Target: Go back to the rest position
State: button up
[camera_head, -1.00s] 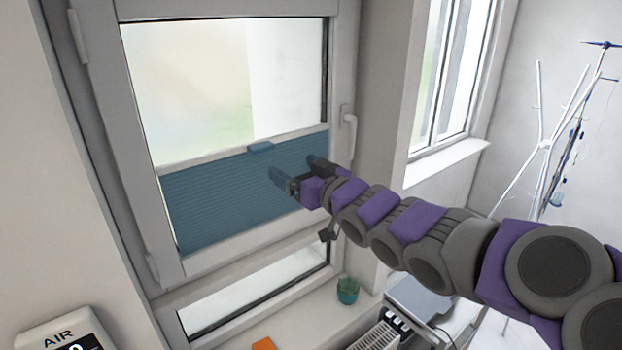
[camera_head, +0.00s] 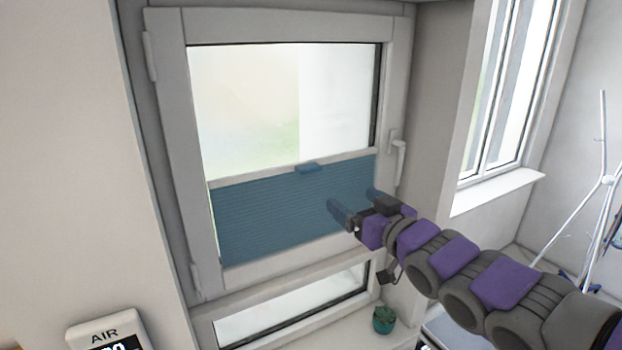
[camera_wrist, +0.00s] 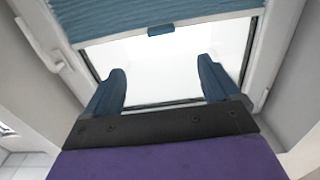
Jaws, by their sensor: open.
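My gripper (camera_head: 356,204) is open and empty, its two blue fingers spread apart in front of the window. In the wrist view the gripper (camera_wrist: 163,88) also shows with nothing between its fingers. The window (camera_head: 395,60) has a white frame and a blue pleated blind (camera_head: 270,215) across the lower part of its pane. The blind's small blue handle (camera_head: 308,168) sits on its upper rail, up and left of my gripper. In the wrist view the handle (camera_wrist: 161,30) lies beyond the fingertips, apart from them. My arm reaches in from the lower right.
A white window handle (camera_head: 398,160) is on the right of the frame. An AIR display (camera_head: 105,335) is at the lower left. A second window (camera_head: 500,90) and a white stand (camera_head: 590,205) are at the right.

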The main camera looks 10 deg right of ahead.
jog(key=s+a+f+m+g+h+b, duration=0.1)
jog(key=s+f+g+h+b, duration=0.3)
jog(key=f, duration=0.9)
jog(key=s+a+f+m+g+h+b, duration=0.1)
jog(key=s+f+g+b, duration=0.4)
jog(key=f, duration=0.7)
jog(key=s+a+f+g+b, duration=0.2)
jog(key=s+f+g, duration=0.3)
jog(key=s, duration=0.8)
jog(key=s+a+f+m+g+b, duration=0.1)
jog(key=s+f+g+b, duration=0.3)
jog(key=s+f, duration=0.5)
jog(key=s+g, duration=0.1)
jog(key=s, duration=0.3)
jog(key=shift+s+a+m+h+b, duration=0.2)
jog(key=shift+a+m+h+b, duration=0.1)
jog(key=shift+a, duration=0.1)
